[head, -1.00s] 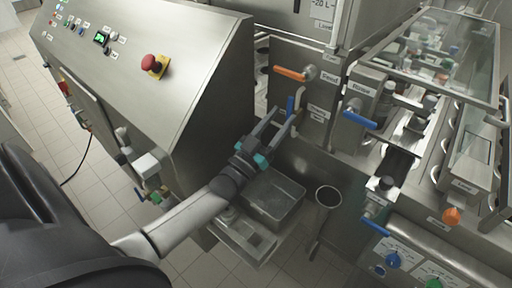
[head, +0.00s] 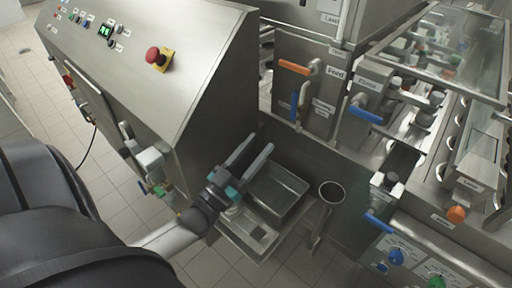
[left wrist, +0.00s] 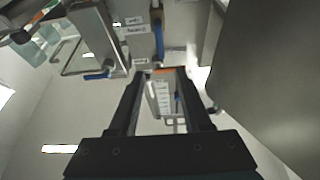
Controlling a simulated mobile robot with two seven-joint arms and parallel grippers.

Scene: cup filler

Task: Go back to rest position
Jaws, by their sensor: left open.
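My left gripper (head: 249,157) is open and empty in the head view. It is in front of the machine's side wall, over the left end of a metal tray. In the left wrist view its two dark fingers (left wrist: 158,78) are spread with nothing between them. Beyond them are an orange handle and a blue handle (left wrist: 158,38). My right gripper is not in view.
A slanted control panel (head: 150,40) with a red button (head: 153,55) stands left of the gripper. The metal tray (head: 290,205) and a round cup-like opening (head: 331,192) are to its right. More blue handles (head: 366,115) sit on the machine at right. Tiled floor shows at left.

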